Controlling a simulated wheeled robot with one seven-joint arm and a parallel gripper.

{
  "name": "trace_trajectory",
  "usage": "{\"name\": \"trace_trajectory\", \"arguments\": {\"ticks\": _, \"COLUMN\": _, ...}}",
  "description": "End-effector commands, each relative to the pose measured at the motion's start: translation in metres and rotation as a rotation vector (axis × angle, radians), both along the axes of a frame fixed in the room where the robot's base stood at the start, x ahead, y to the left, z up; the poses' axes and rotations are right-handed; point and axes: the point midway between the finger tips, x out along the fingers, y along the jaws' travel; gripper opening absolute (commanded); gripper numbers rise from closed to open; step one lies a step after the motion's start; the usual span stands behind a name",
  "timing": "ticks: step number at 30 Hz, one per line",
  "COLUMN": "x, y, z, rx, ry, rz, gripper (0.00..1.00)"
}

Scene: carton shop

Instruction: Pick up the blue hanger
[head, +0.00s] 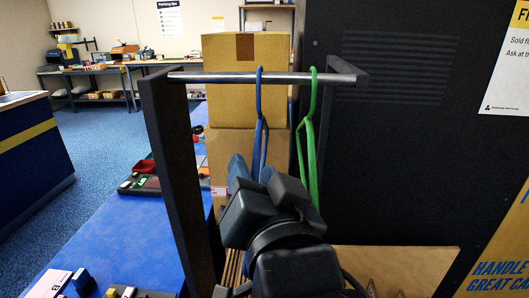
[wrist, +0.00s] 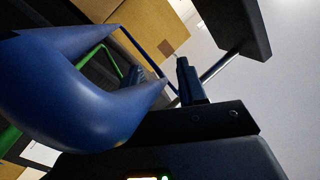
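The blue hanger (head: 259,98) hangs by its hook from a metal rail (head: 225,77), near the middle of the rail. The green hanger (head: 312,110) hangs just to its right. My gripper (head: 262,182) is at the lower part of the blue hanger in the head view and hides some of it. In the wrist view the blue hanger (wrist: 75,90) fills the left foreground, and its narrow end reaches in front of the gap between the fingertips of my gripper (wrist: 159,70). The fingers stand apart. I cannot tell whether either touches the hanger.
A dark upright (head: 175,165) carries the rail on the left, and a large black panel (head: 400,150) stands to the right. Stacked cardboard cartons (head: 220,60) are behind the rail. A blue table (head: 130,240) with small items lies at lower left.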

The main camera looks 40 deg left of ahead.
Motion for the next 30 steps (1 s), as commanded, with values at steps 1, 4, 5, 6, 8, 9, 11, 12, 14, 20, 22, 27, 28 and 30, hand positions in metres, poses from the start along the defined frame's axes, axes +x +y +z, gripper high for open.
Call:
{"name": "trace_trajectory", "arguments": {"ticks": 1, "x": 0.0000, "y": -0.0001, "z": 0.0000, "rx": 0.000, "ry": 0.000, "rz": 0.000, "gripper": 0.36}}
{"name": "trace_trajectory", "arguments": {"ticks": 4, "x": -0.0001, "y": -0.0002, "z": 0.0000, "rx": 0.000, "ry": 0.000, "rz": 0.000, "gripper": 0.27}}
{"name": "trace_trajectory", "arguments": {"ticks": 5, "x": -0.0001, "y": -0.0002, "z": 0.0000, "rx": 0.000, "ry": 0.000, "rz": 0.000, "gripper": 0.24}}
{"name": "trace_trajectory", "arguments": {"ticks": 6, "x": 0.0000, "y": -0.0002, "z": 0.0000, "rx": 0.000, "ry": 0.000, "rz": 0.000, "gripper": 0.20}}
{"name": "trace_trajectory", "arguments": {"ticks": 8, "x": -0.0001, "y": -0.0003, "z": 0.0000, "rx": 0.000, "ry": 0.000, "rz": 0.000, "gripper": 0.14}}
{"name": "trace_trajectory", "arguments": {"ticks": 9, "x": -0.0001, "y": -0.0003, "z": 0.0000, "rx": 0.000, "ry": 0.000, "rz": 0.000, "gripper": 0.11}}
{"name": "trace_trajectory", "arguments": {"ticks": 11, "x": -0.0001, "y": -0.0003, "z": 0.0000, "rx": 0.000, "ry": 0.000, "rz": 0.000, "gripper": 0.05}}
{"name": "trace_trajectory", "arguments": {"ticks": 12, "x": -0.0001, "y": -0.0003, "z": 0.0000, "rx": 0.000, "ry": 0.000, "rz": 0.000, "gripper": 0.01}}
{"name": "trace_trajectory", "arguments": {"ticks": 14, "x": -0.0001, "y": -0.0003, "z": 0.0000, "rx": 0.000, "ry": 0.000, "rz": 0.000, "gripper": 0.00}}
{"name": "trace_trajectory", "arguments": {"ticks": 20, "x": -0.0001, "y": -0.0004, "z": 0.0001, "rx": 0.000, "ry": 0.000, "rz": 0.000, "gripper": 0.00}}
{"name": "trace_trajectory", "arguments": {"ticks": 22, "x": -0.0002, "y": -0.0004, "z": 0.0002, "rx": 0.000, "ry": 0.000, "rz": 0.000, "gripper": 0.00}}
{"name": "trace_trajectory", "arguments": {"ticks": 27, "x": 0.0008, "y": 0.0000, "z": 0.0030, "rx": 0.001, "ry": -0.001, "rz": 0.000, "gripper": 0.00}}
{"name": "trace_trajectory", "arguments": {"ticks": 28, "x": 0.0013, "y": 0.0002, "z": 0.0042, "rx": 0.001, "ry": -0.001, "rz": 0.000, "gripper": 0.00}}
{"name": "trace_trajectory", "arguments": {"ticks": 30, "x": 0.0029, "y": 0.0007, "z": 0.0081, "rx": 0.000, "ry": 0.000, "rz": -0.001, "gripper": 0.00}}
